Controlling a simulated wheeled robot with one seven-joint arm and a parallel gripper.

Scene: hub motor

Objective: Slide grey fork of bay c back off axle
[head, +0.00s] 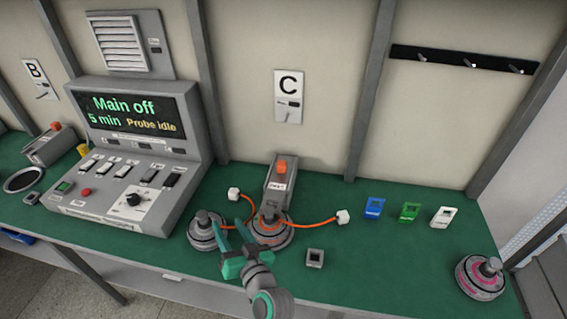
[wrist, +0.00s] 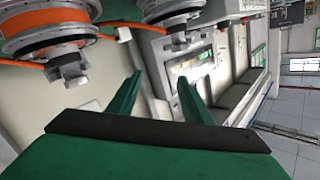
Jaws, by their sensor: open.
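Under the C sign, the grey fork of bay C (head: 278,182) is a grey sloped unit with an orange knob (head: 282,168) on top. Its lower end reaches the hub motor with an orange ring (head: 268,235). I cannot tell how far the fork sits on the axle. The orange-ringed motor also shows in the wrist view (wrist: 50,38). My gripper (head: 231,227) is open and empty, left of and in front of that motor, close to a second grey hub motor (head: 203,229). In the wrist view my fingers (wrist: 160,80) are spread with nothing between them.
Orange cables run from the bay C motor to white connectors (head: 343,217). A grey control console (head: 130,150) stands left. Right are blue (head: 374,208), green (head: 410,211) and white (head: 444,216) tags, and a pink-marked motor (head: 481,277). A small grey block (head: 315,258) lies in front.

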